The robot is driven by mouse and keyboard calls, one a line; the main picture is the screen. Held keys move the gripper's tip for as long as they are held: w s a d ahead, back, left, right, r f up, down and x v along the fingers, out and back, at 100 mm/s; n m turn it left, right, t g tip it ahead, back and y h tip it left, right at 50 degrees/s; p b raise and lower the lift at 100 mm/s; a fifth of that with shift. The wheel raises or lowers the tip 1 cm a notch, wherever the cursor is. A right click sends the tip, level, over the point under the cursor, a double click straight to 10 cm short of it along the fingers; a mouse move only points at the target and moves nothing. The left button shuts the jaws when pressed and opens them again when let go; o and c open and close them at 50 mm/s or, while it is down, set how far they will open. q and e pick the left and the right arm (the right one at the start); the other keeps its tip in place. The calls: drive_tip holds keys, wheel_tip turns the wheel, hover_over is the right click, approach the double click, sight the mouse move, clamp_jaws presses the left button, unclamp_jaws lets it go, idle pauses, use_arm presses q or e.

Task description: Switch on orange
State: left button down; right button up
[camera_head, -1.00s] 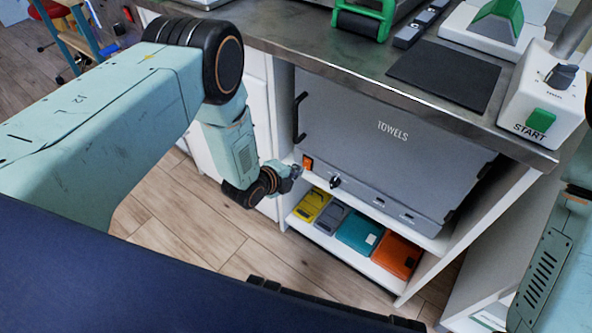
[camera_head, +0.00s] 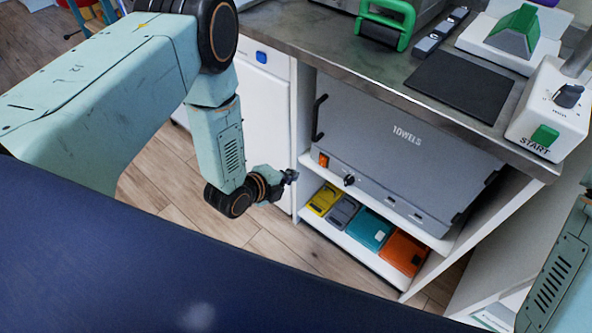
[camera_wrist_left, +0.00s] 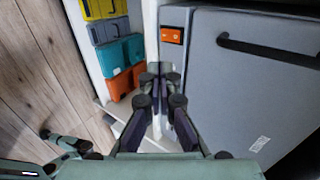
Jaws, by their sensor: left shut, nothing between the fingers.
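The orange switch (camera_head: 324,160) sits at the left end of the front strip of the grey TOWELS cabinet (camera_head: 400,150), below its black handle. It also shows in the left wrist view (camera_wrist_left: 171,36), lit orange on the grey panel. My left gripper (camera_head: 291,175) is shut and empty, left of the switch and slightly lower in the head view, with a gap between them. In the left wrist view its fingertips (camera_wrist_left: 160,70) are together, below the switch in the picture. Whether the switch is pressed in cannot be told. My right gripper is out of view.
A black knob (camera_head: 349,180) sits right of the switch. Yellow, grey, teal and orange boxes (camera_head: 404,251) lie on the shelf below. The white cabinet side stands left of the opening. The counter above holds a START box (camera_head: 548,112) and a dark mat (camera_head: 460,85).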

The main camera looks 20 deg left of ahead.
use_arm(q)
drive_tip(key=shift+s, duration=0.15)
drive_tip(key=f+b, duration=0.1)
drive_tip(key=s+f+t+b, duration=0.1)
drive_tip(key=b, duration=0.1)
drive_tip(key=f+t+b, duration=0.1)
drive_tip(key=b, duration=0.1)
drive_tip(key=shift+s+a+f+h, duration=0.25)
drive_tip(key=shift+s+a+h, duration=0.05)
drive_tip(key=shift+h, duration=0.1)
